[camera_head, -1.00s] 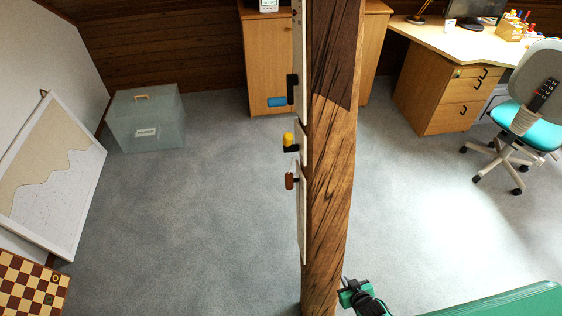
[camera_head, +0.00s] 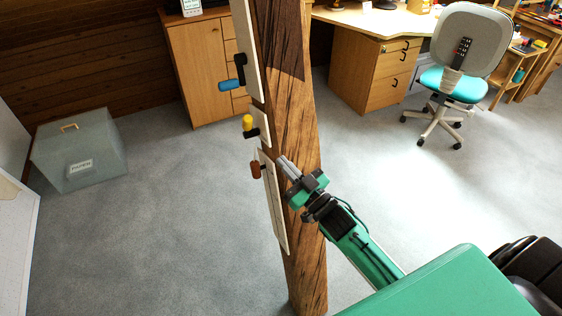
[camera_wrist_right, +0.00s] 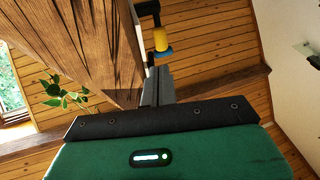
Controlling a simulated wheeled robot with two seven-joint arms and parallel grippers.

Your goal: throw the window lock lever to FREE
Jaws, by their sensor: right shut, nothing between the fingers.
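Three levers sit on pale plates along the left side of the timber post (camera_head: 300,110). The top lever has a blue handle (camera_head: 231,86) pointing left from a black arm. The middle one has a yellow handle (camera_head: 247,122) standing up. The lowest has a red-brown handle (camera_head: 255,169) hanging down. I cannot read which is the window lock. My right gripper (camera_head: 286,164) is shut and empty at the post, right of the red-brown handle and apart from it. In the wrist view its fingers (camera_wrist_right: 158,86) point up past the post, below the yellow handle (camera_wrist_right: 161,39).
A translucent box (camera_head: 80,150) stands on the carpet at left. A cabinet (camera_head: 195,70), a desk (camera_head: 365,70) and a swivel chair (camera_head: 452,80) stand behind. Carpet around the post is clear.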

